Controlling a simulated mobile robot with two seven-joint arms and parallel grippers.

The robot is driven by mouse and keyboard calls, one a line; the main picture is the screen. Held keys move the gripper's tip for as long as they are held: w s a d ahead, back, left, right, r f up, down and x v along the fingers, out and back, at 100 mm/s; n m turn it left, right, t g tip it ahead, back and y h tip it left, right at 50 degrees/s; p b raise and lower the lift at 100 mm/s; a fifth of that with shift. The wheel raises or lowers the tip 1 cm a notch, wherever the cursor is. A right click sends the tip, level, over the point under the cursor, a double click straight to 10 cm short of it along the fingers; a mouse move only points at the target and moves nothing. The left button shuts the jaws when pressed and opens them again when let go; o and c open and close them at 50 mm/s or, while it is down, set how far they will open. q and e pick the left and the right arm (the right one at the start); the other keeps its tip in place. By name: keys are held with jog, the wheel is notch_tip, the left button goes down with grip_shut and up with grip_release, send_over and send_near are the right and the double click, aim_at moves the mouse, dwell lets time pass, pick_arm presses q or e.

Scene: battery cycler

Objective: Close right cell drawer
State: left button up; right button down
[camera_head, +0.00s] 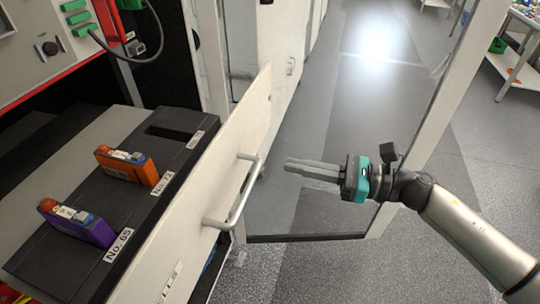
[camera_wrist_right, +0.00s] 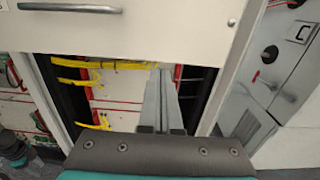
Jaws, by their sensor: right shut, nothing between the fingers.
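The cell drawer is pulled out at the left of the head view, with its white front panel (camera_head: 200,190) slanting across the picture. A metal bar handle (camera_head: 240,194) is on the outer face of the panel. My right gripper (camera_head: 290,166) is shut and empty, to the right of the handle and apart from it. In the right wrist view the gripper fingers (camera_wrist_right: 163,72) point forward below the lower edge of the white panel (camera_wrist_right: 150,28), whose handle (camera_wrist_right: 70,8) shows at upper left.
Inside the drawer an orange cell (camera_head: 128,166) and a purple cell (camera_head: 78,222) sit in the dark tray (camera_head: 150,205). A glass door with a white frame (camera_head: 440,90) stands open behind my right arm. Yellow cables (camera_wrist_right: 95,90) run in the cabinet below.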

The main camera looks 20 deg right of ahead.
pick_arm(q)
jog(key=shift+s+r+p, duration=0.1)
jog(key=shift+r+p, duration=0.55)
jog(key=shift+r, duration=0.15)
pick_arm(e)
jog(key=x, duration=0.6)
jog(key=shift+w, duration=0.1)
